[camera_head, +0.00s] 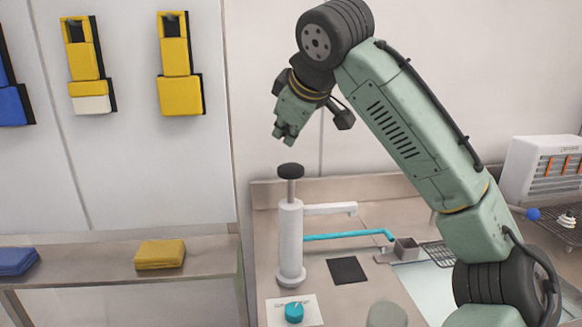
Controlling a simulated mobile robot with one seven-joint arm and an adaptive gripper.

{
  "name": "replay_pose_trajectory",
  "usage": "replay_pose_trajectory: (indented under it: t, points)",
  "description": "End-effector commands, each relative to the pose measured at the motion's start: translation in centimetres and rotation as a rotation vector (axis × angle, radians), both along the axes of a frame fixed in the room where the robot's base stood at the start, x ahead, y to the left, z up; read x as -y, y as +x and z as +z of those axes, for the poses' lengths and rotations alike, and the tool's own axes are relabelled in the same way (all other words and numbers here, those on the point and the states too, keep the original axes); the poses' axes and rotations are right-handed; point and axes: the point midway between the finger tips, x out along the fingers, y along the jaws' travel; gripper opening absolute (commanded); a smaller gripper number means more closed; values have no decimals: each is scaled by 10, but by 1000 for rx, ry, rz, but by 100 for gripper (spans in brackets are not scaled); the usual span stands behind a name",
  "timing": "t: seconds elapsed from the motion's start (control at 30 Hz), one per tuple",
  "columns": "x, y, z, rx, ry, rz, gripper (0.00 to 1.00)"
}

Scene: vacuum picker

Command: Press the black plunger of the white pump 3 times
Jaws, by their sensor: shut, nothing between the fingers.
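The white pump (291,243) stands upright on the counter, with a white spout pointing right near its top. Its black plunger (291,171) is a round knob on a grey rod, raised clear of the pump body. My gripper (284,141) is shut and empty. It points downward a little above the plunger knob and appears apart from it. Whether it is exactly over the knob in depth, I cannot tell.
A turquoise pipe (350,236) runs right of the pump. A teal knob (294,312) on a white sheet and a black square (347,270) lie in front. A small grey box (407,248) and a white rack unit (543,168) are at right. A yellow block (160,254) lies on the left shelf.

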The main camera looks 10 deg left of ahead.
Motion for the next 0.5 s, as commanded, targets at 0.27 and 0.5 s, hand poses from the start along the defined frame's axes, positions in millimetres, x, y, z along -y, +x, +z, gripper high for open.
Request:
replay_pose_trajectory:
  t: [0.27,0.5]
  points:
    - [0,0,-27,1,0,-1,0]
    - [0,0,-28,1,0,-1,0]
